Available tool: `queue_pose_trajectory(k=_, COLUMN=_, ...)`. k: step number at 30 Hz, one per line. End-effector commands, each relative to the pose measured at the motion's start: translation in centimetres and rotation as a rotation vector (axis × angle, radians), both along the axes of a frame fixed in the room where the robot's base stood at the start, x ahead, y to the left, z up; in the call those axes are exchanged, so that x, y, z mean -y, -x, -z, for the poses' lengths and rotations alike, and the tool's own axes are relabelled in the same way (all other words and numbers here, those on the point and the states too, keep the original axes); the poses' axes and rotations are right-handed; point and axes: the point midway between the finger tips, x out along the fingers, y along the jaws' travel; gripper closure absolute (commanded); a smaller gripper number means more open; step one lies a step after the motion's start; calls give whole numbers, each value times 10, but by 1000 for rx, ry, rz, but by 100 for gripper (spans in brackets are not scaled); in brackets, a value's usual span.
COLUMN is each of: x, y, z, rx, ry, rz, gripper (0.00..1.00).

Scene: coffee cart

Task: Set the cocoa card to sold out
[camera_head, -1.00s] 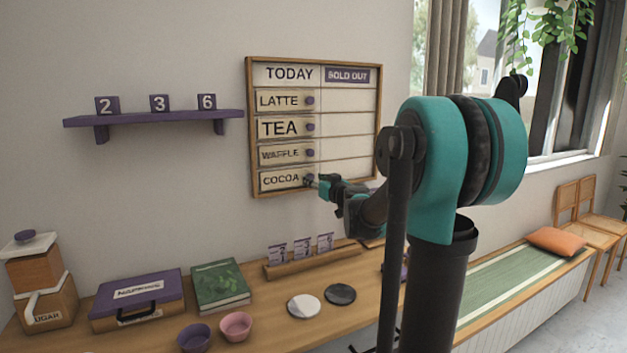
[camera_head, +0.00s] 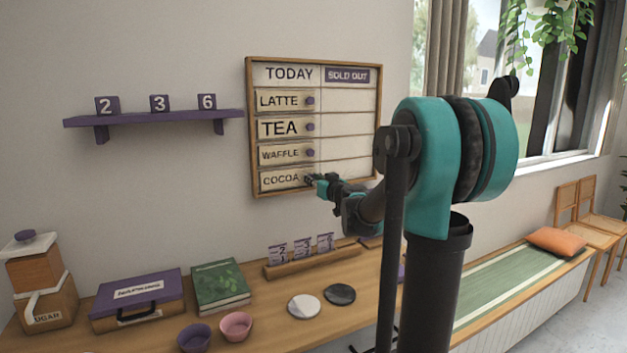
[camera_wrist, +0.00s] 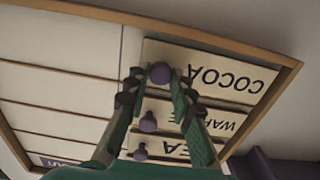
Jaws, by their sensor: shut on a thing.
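The menu board (camera_head: 250,130) hangs on the wall with a TODAY column on the left and a SOLD OUT column on the right. The cocoa card (camera_head: 279,180) is in the bottom row of the TODAY column; in the wrist view the card (camera_wrist: 225,77) appears upside down. My gripper (camera_head: 311,180) is at the card's right end. In the wrist view my gripper (camera_wrist: 158,78) is shut on the card's round purple knob (camera_wrist: 160,72). The bottom slot under SOLD OUT is empty, partly hidden by my arm in the head view.
Above cocoa, the latte (camera_head: 278,101), tea (camera_head: 278,127) and waffle (camera_head: 280,153) cards sit under TODAY. The other SOLD OUT slots are empty. A purple shelf (camera_head: 150,117) with number blocks is left of the board. The counter below holds a card rack (camera_head: 310,262), bowls and boxes.

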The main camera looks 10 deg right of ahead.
Motion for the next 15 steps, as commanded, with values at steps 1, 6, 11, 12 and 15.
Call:
queue_pose_trajectory(k=1, x=0, y=0, z=0, rx=0, ry=0, rz=0, gripper=100)
queue_pose_trajectory(k=6, x=4, y=-1, z=0, rx=0, ry=0, rz=2, gripper=100)
queue_pose_trajectory(k=11, x=23, y=-7, z=0, rx=0, ry=0, rz=4, gripper=100)
queue_pose_trajectory(k=12, x=31, y=-10, z=0, rx=0, ry=0, rz=5, gripper=100)
queue_pose_trajectory(k=15, x=56, y=-17, z=0, rx=0, ry=0, rz=6, gripper=100)
